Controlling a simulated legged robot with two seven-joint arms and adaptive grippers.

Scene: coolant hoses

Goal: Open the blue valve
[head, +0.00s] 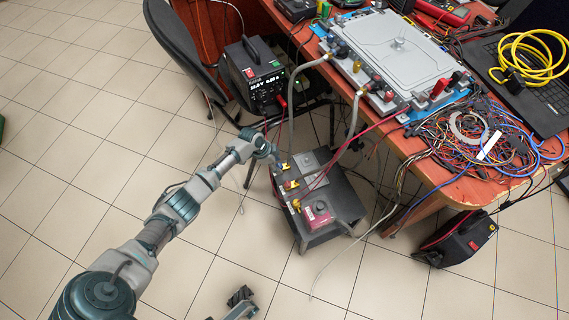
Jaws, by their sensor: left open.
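A dark box (333,199) stands on the floor beside the table. Along its left edge are several small fittings with yellow parts, one of them a yellow handle (291,185). I cannot make out a clearly blue valve; the fittings are small and my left gripper partly covers the box's upper left corner. My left gripper (276,156) is open, at that corner, close to the uppermost fitting; I cannot tell whether it touches. My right gripper (240,296) shows only in part at the bottom edge, well away from the box, and its fingers are unclear.
Grey hoses run from a grey flat unit (394,52) on the wooden table (405,147) to the box. A black power supply (252,76) and a chair (178,38) stand behind. Tangled wires (470,140) cover the table's corner. The tiled floor at left is clear.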

